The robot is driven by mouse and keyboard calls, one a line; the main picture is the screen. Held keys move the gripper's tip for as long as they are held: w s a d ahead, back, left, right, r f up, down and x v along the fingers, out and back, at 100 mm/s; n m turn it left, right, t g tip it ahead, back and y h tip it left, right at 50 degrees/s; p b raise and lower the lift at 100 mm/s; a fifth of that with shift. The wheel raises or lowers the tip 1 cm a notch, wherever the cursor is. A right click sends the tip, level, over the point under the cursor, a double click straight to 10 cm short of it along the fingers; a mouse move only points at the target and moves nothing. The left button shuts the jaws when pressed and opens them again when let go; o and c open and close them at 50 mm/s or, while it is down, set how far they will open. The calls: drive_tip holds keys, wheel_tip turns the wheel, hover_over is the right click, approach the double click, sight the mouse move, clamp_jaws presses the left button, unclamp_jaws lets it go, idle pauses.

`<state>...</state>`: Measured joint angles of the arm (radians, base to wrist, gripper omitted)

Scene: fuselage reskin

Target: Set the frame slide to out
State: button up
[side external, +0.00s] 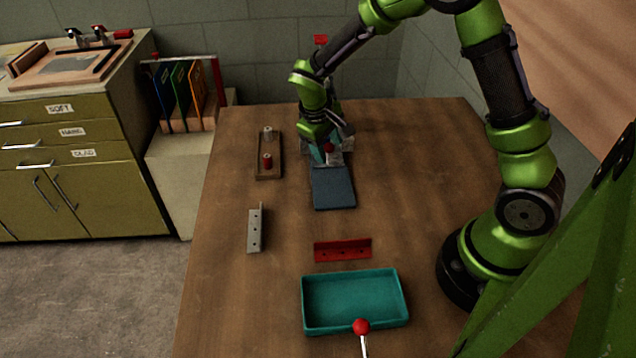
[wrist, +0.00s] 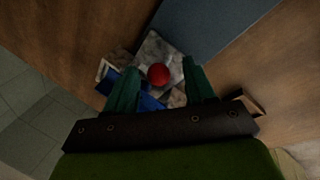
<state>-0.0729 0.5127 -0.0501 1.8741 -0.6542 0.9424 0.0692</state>
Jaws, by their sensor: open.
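A grey, stone-like fixture (side external: 335,158) stands at the back of the table. It carries a round red knob (side external: 328,147), which also shows in the wrist view (wrist: 158,75). This looks like the frame slide, but I see no markings for its position. My gripper (wrist: 160,80) is open, with its teal fingers apart on either side of the knob in the wrist view. I cannot tell whether either finger touches it. In the side view my gripper (side external: 322,148) is low at the fixture and hides part of it. A blue-grey panel (side external: 333,188) adjoins the fixture's front.
A brown holder (side external: 268,172) with a red and a silver peg lies left of the fixture. A grey bracket (side external: 255,228), a red bracket (side external: 343,249) and a teal tray (side external: 304,305) lie nearer the front. A red ball-topped rod (side external: 361,326) stands before the tray.

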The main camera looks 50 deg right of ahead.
drive_tip(key=shift+x, duration=0.95)
clamp_jaws()
